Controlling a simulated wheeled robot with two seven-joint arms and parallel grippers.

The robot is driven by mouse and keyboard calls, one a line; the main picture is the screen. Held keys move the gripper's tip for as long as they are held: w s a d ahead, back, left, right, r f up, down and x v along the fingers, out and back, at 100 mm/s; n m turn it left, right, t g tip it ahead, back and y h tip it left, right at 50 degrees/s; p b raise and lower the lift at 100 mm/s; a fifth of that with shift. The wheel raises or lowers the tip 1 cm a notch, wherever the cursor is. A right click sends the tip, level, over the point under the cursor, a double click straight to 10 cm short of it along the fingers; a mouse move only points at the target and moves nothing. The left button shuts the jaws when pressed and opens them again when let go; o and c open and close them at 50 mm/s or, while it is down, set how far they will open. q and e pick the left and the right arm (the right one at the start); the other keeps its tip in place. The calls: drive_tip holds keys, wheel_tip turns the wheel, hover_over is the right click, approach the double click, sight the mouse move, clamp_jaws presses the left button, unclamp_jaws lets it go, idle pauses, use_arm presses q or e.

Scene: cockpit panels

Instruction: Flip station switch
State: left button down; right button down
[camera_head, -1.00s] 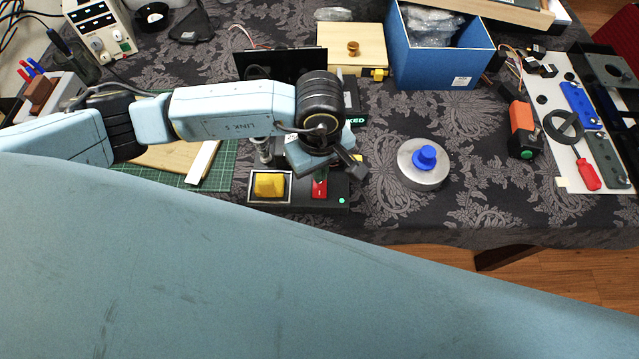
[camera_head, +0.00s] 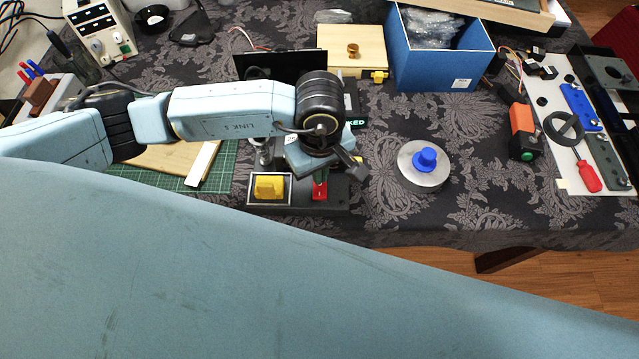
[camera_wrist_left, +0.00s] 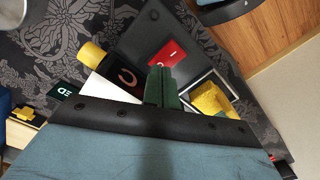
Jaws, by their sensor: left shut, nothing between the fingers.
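The station is a dark box (camera_head: 334,207) on the table, tilted in the left wrist view (camera_wrist_left: 150,34). It carries a red switch (camera_head: 319,191) and a framed yellow block-like control (camera_head: 268,187). My left gripper (camera_head: 320,174) has dark green fingers, shut and empty, over the box just behind the red switch. The fingers (camera_wrist_left: 161,84) end close to the switch; I cannot tell whether they touch. A round indicator (camera_wrist_left: 153,15) on the box is dark.
A metal disc with a blue knob (camera_head: 425,160) stands to the right. A blue bin (camera_head: 440,66) and a wooden box (camera_head: 350,45) stand behind. A green mat (camera_head: 222,172) lies left. A lit green sign (camera_wrist_left: 64,90) is beside the station.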

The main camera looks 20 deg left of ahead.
use_arm(q)
wheel_tip(320, 180, up, 6)
drive_tip(key=p, duration=0.3)
drive_tip(key=shift+s+f, duration=0.1)
drive_tip(key=shift+f, duration=0.05)
idle(0.6)
